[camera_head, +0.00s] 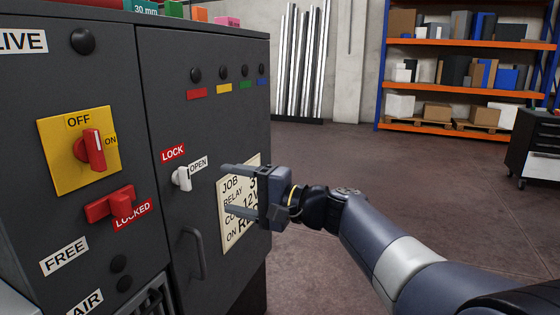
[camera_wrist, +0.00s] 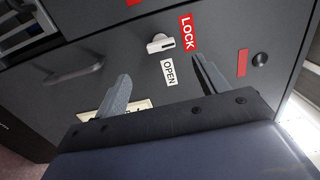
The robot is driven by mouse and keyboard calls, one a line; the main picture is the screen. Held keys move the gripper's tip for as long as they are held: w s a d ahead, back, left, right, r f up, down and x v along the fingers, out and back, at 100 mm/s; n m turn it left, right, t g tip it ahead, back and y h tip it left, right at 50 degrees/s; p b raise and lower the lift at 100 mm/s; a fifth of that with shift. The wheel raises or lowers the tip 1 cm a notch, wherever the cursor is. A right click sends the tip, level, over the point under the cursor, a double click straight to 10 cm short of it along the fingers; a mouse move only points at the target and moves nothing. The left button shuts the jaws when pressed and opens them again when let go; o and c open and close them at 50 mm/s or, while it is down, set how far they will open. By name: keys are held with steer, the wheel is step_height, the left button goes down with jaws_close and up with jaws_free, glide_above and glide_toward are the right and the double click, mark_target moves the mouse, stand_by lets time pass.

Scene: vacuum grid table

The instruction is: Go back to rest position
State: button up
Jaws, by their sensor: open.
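My gripper (camera_head: 228,188) is open and empty in front of the dark grey cabinet (camera_head: 212,122). Its two fingers point left toward the cabinet door, near the white latch knob (camera_head: 182,179) between the LOCK label (camera_head: 173,153) and the OPEN label (camera_head: 198,164). In the wrist view, the fingers (camera_wrist: 160,85) are spread wide, and the latch knob (camera_wrist: 160,43) shows beyond them, apart from both. My gripper partly hides the job card (camera_head: 240,228) on the door. My arm reaches in from the lower right.
The door handle (camera_head: 193,252) sticks out below the knob. A red rotary switch (camera_head: 92,150) on a yellow plate and a red lockout slider (camera_head: 112,203) are on the left panel. Orange shelving (camera_head: 460,84) and a dark cart (camera_head: 532,150) stand behind. The floor (camera_head: 420,180) right of the cabinet is clear.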

mark_target(188, 182)
steer(key=b+x, duration=0.1)
steer(key=x, duration=1)
steer(key=shift+b, duration=0.3)
steer(key=m+p, duration=0.1)
steer(key=p, duration=0.1)
steer(key=shift+d+r+p, duration=0.3)
steer(key=shift+r+p, duration=0.05)
steer(key=m+p, duration=0.3)
steer(key=p, duration=0.2)
steer(key=m+p, duration=0.4)
steer(key=p, duration=0.4)
steer(key=m+p, duration=0.5)
steer(key=p, duration=0.5)
steer(key=shift+r, duration=0.1)
steer(key=m+p, duration=0.4)
steer(key=p, duration=0.5)
steer(key=shift+w+m+p, duration=0.1)
steer(key=shift+m+p, duration=0.2)
steer(key=shift+d+m+p, duration=0.1)
steer(key=shift+m+p, duration=0.2)
steer(key=shift+p, duration=0.15)
steer(key=shift+d+f+b, duration=0.3)
steer(key=shift+d, duration=0.1)
steer(key=shift+s+d, duration=0.35)
